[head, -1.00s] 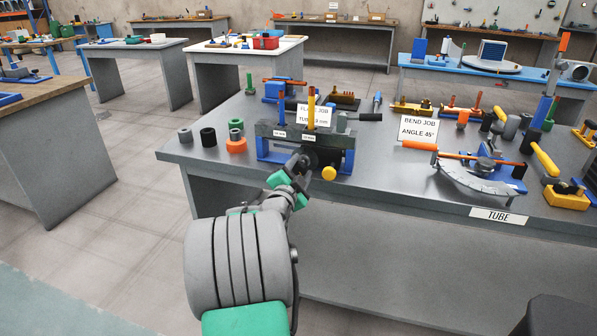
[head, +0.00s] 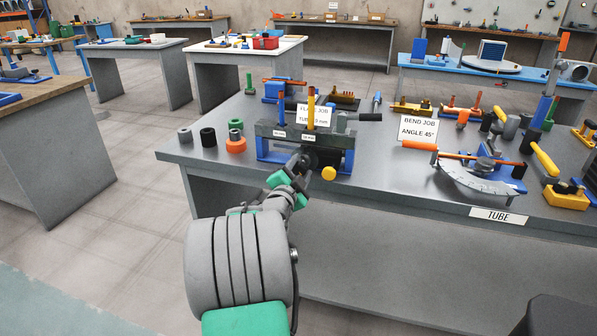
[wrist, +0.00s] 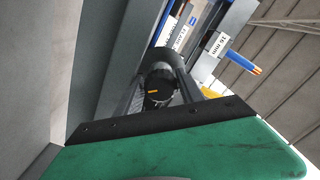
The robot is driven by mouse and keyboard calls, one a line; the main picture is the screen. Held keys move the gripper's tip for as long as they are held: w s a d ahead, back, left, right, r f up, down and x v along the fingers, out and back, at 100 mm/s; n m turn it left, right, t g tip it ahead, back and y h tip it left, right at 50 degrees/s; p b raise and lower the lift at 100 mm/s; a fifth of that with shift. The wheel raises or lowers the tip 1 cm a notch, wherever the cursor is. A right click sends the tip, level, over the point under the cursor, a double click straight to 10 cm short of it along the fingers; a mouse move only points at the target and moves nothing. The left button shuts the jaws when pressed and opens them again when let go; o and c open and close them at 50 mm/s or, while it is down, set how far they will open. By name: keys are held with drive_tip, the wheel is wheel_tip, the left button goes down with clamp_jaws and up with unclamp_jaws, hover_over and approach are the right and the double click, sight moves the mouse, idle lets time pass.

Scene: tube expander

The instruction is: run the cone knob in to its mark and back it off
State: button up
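The tube expander (head: 264,148) is a blue and dark grey fixture near the table's front edge, with an upright yellow tube (head: 311,108). The black cone knob (head: 309,158) is on its front, mostly hidden by my gripper (head: 300,164). In the wrist view the cone knob (wrist: 158,84) shows a short yellow mark on its face. My gripper (wrist: 160,92) has one dark finger on each side of it, and both appear to touch it. A yellow knob (head: 329,173) sits just right of my fingers. The printing on the white labels is too small to read fully.
Grey, black and orange rings (head: 208,137) stand left of the expander. A bending tool with a grey arc plate (head: 482,184) and a "BEND JOB" card (head: 418,128) are to the right. The floor (head: 110,220) left of my arm is clear.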

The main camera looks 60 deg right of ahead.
sight(299, 171)
drive_tip(key=o, duration=0.3)
drive_tip(key=shift+o, duration=0.2)
drive_tip(key=shift+f, duration=0.1)
drive_tip(key=shift+a+f, duration=0.1)
drive_tip(key=shift+a, duration=0.1)
drive_tip(key=a+b, duration=0.1)
drive_tip(key=a, duration=0.1)
drive_tip(key=a+b, duration=0.2)
drive_tip(key=a, duration=0.1)
drive_tip(key=shift+s+a, duration=0.35)
drive_tip(key=shift+s, duration=0.05)
drive_tip(key=shift+s+a+r+b, duration=0.1)
drive_tip(key=shift+a+r+b, duration=0.1)
drive_tip(key=shift+a+b, duration=0.15)
